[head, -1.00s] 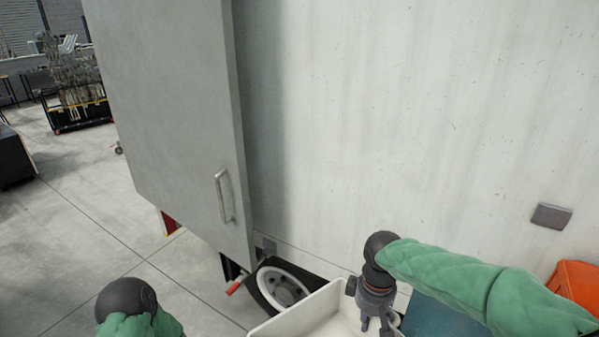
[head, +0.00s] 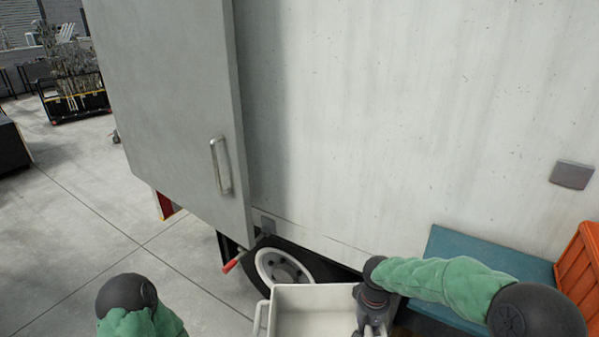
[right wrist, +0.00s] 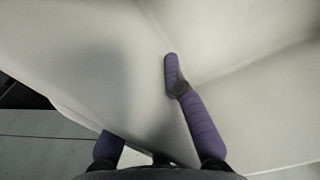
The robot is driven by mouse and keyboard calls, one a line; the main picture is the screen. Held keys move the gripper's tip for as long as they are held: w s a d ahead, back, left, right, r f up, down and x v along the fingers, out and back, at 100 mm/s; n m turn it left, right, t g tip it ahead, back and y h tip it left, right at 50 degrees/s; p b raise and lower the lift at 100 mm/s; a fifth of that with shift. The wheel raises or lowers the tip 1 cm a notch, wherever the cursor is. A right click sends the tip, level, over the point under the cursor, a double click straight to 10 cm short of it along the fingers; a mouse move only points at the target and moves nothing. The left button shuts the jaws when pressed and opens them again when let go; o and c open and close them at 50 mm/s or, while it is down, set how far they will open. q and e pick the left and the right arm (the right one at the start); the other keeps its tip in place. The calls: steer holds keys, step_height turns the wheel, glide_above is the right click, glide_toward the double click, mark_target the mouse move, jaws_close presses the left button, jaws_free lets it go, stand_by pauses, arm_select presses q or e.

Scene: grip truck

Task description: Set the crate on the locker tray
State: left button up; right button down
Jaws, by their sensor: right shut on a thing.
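A white open crate (head: 312,318) shows at the bottom of the head view, beside the truck wheel, cut off by the lower edge. A light handle shows at its left side. My right gripper (head: 372,329) is shut on the crate's right wall. In the right wrist view, one purple finger of my right gripper (right wrist: 150,112) lies inside the pale crate (right wrist: 245,110) and the other is partly hidden behind the wall. A teal flat surface (head: 480,262), perhaps the locker tray, lies right of the crate, partly behind my right arm. My left gripper is out of view.
An orange crate (head: 578,262) stands at the right edge by the teal surface. The white truck side (head: 400,120) and a grey door (head: 175,100) with a handle stand ahead. A wheel (head: 285,268) is below. Open pavement (head: 80,215) lies left.

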steer(key=s+f, duration=0.3)
steer(key=shift+f, duration=0.2)
